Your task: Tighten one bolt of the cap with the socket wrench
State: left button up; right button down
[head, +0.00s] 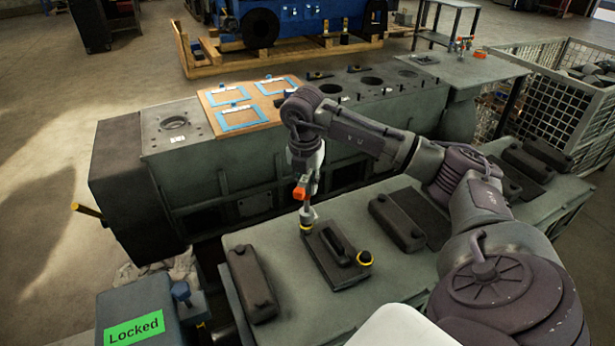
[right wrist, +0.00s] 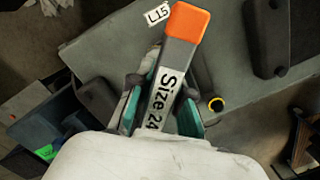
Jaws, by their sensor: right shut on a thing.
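The socket wrench (head: 300,194), grey with an orange end, is upright in my right gripper (head: 307,170). In the right wrist view, the wrench (right wrist: 168,80) reads "Size 24" and sits between the gripper's teal-padded fingers. Its lower end stands over a yellow-ringed bolt (head: 306,229) at the far left corner of a dark cap (head: 323,262). I cannot tell whether the socket is fully seated. My left gripper is out of view.
Dark caps lie on the same grey-green bench (head: 313,318): one to the left (head: 251,283), one to the right (head: 397,222), others farther right. The long engine block (head: 225,165) stands behind. A green "Locked" label (head: 134,331) is at the lower left. A wire cage (head: 560,105) stands right.

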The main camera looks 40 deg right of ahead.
jog(key=shift+r+n, duration=0.1)
jog(key=shift+n, duration=0.2)
jog(key=shift+n+b, duration=0.5)
jog(key=shift+n, duration=0.5)
jog(key=n, duration=0.2)
jog(key=n+b, duration=0.1)
jog(key=n, duration=0.2)
jog(key=shift+a+t+y, duration=0.1)
jog(key=shift+t+y, duration=0.2)
jog(key=n, duration=0.4)
jog(key=shift+n+y+b, duration=0.3)
jog(key=shift+n, duration=0.1)
jog(key=n, duration=0.3)
jog(key=shift+s+a+n+y, duration=0.1)
jog(key=shift+a+n+y, duration=0.05)
jog(key=shift+n+y, duration=0.2)
jog(key=n, duration=0.4)
jog(key=shift+n, duration=0.35)
jog(key=n, duration=0.4)
jog(key=shift+a+y, duration=0.1)
jog(key=shift+y, duration=0.15)
jog(key=n+g, duration=0.1)
jog(key=n, duration=0.2)
jog(key=shift+a+n, duration=0.1)
jog(key=shift+n, duration=0.3)
jog(key=n, duration=0.4)
jog(key=shift+n+g, duration=0.3)
